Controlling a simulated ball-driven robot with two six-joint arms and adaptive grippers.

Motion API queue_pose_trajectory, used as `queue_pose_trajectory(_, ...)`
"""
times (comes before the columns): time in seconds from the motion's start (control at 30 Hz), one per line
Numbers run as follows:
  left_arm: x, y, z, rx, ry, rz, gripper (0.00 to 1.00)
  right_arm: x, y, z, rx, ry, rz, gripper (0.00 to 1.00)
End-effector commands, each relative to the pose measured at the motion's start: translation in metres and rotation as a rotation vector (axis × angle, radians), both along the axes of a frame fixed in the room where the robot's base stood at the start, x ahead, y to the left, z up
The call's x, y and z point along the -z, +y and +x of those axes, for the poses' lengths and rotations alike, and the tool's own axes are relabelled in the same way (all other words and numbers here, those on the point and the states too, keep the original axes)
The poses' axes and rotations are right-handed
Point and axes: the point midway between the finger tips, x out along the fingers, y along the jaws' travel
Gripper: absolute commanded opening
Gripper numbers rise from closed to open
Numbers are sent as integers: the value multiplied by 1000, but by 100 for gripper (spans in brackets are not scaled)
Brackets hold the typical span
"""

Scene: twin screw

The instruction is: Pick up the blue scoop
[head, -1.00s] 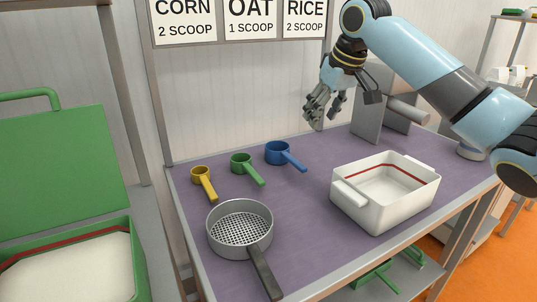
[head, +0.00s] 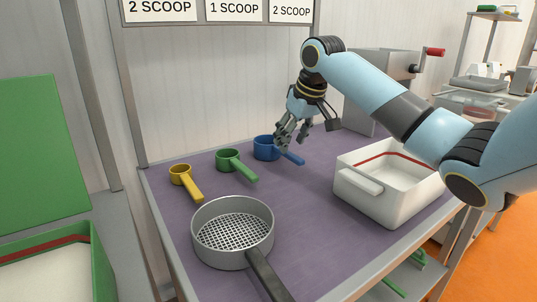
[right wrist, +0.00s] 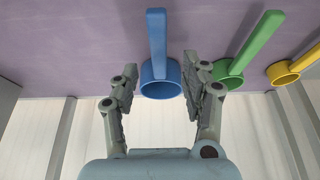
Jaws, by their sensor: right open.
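The blue scoop (head: 265,148) sits on the purple mat near the back edge, its handle pointing toward the front right. It also shows in the right wrist view (right wrist: 160,82), with its cup between my finger tips and its handle running away to the top. My right gripper (head: 287,142) is open, its fingers partly in front of the scoop in the head view. In the right wrist view my gripper (right wrist: 160,85) has one finger on each side of the blue cup, with a gap on both sides. My left gripper is not in view.
The green scoop (head: 229,160) and yellow scoop (head: 180,174) stand to the left of the blue one. A sieve (head: 233,262) lies at the front, and a white tub (head: 372,205) stands to the right. A grey machine (head: 375,80) stands behind. The purple mat (head: 290,200) is bare in the middle.

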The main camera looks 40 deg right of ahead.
Motion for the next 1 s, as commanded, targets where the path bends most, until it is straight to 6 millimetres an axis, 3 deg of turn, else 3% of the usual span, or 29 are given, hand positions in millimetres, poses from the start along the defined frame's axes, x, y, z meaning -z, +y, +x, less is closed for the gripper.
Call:
queue_pose_trajectory(0.4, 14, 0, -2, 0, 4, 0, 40, 50, -3, 15, 0, 1, 1, 46)
queue_pose_trajectory(1.0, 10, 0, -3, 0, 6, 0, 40, 52, -3, 16, -1, 0, -1, 46)
